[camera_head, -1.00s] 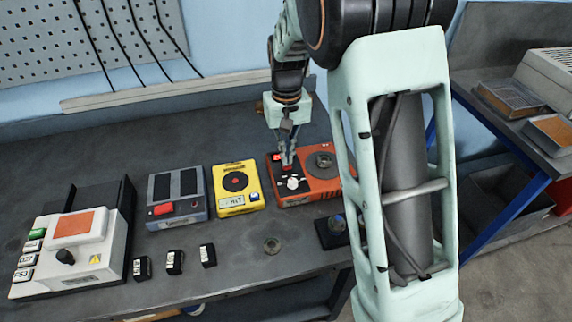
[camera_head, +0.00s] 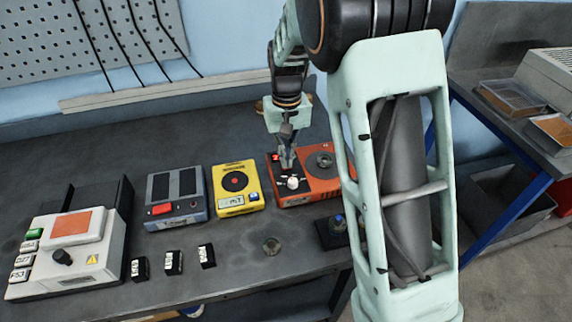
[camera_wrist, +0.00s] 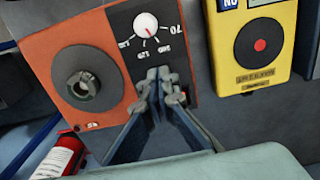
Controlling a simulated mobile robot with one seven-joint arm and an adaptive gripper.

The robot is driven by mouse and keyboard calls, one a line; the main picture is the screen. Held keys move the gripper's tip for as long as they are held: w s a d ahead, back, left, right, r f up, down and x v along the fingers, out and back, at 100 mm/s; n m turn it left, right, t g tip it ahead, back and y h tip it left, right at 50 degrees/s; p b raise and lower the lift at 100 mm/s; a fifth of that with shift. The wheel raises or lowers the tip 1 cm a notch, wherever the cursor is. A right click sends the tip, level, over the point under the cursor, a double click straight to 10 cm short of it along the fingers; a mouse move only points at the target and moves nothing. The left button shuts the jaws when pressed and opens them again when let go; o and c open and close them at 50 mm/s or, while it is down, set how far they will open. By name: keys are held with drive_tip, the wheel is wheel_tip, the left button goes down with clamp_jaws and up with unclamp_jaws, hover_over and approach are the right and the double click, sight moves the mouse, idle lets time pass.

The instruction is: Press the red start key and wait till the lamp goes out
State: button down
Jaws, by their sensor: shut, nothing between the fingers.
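An orange-red device (camera_head: 319,181) with a black control panel, a white knob (camera_head: 293,183) and a dark round disc stands on the bench. It also shows in the wrist view (camera_wrist: 57,48). My gripper (camera_head: 287,165) points down at the black panel, with its fingertips just behind the white knob. In the wrist view my gripper (camera_wrist: 160,78) has its fingertips together low over the panel. The fingertips cover that part of the panel, so I cannot see the red key or tell whether it is pressed. A small red light (camera_head: 275,157) shows at the panel's back left corner.
A yellow device (camera_head: 225,208) and a blue-grey device with a red button (camera_head: 161,210) stand to the left. A white device (camera_head: 95,252) stands farther left. Several small black blocks lie along the front. A dark stand (camera_head: 330,238) is near my arm.

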drive_tip(key=shift+f, duration=0.15)
drive_tip(key=shift+r+p, duration=2.2)
drive_tip(key=shift+r, duration=0.85)
